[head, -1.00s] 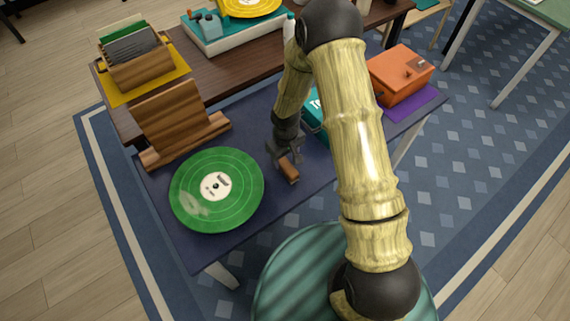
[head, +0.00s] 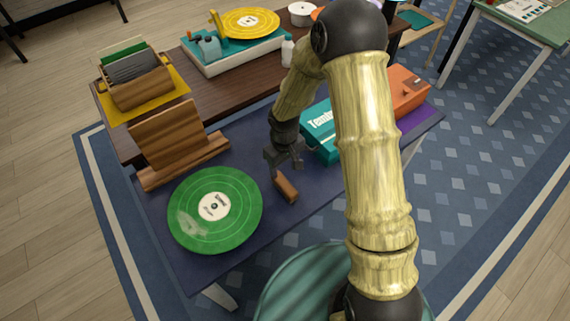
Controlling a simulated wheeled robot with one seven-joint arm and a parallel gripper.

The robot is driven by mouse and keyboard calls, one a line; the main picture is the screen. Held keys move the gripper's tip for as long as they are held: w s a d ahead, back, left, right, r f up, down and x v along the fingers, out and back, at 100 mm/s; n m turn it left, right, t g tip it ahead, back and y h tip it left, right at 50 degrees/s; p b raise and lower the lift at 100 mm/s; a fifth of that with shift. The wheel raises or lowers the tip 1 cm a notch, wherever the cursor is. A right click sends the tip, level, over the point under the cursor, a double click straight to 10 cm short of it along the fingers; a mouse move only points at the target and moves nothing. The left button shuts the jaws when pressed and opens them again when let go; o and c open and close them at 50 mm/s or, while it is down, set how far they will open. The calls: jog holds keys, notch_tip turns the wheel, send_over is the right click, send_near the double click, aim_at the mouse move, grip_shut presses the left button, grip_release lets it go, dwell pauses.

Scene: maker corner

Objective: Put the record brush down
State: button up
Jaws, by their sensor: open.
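The record brush (head: 286,189) is a small brown block lying on the dark blue-purple table (head: 240,268), just right of the green record. My gripper (head: 283,165) is open and empty. It is just behind the brush and appears a little above it, apart from it.
A green record (head: 215,209) with a pale smudge lies left of the brush. Behind it stands a wooden stand (head: 172,140). A teal box (head: 320,133) and an orange box (head: 407,91) are to the right. A turntable (head: 237,45) and a record crate (head: 137,80) stand on the brown table behind.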

jog(key=s+d+r+m+t, duration=0.1)
jog(key=s+d+r+m, duration=0.2)
jog(key=s+d+r, duration=0.3)
jog(key=s+d+r+m+t, duration=0.1)
jog(key=s+d+r+m, duration=0.2)
jog(key=s+d+r, duration=0.3)
notch_tip(320, 180, up, 5)
jog(key=shift+s+d+r+m+t, duration=0.2)
jog(key=shift+s+d+m+t, duration=0.15)
jog(key=shift+d, duration=0.45)
jog(key=shift+w, duration=0.1)
jog(key=p+v, duration=0.3)
jog(key=shift+w+r, duration=0.2)
jog(key=shift+w, duration=0.15)
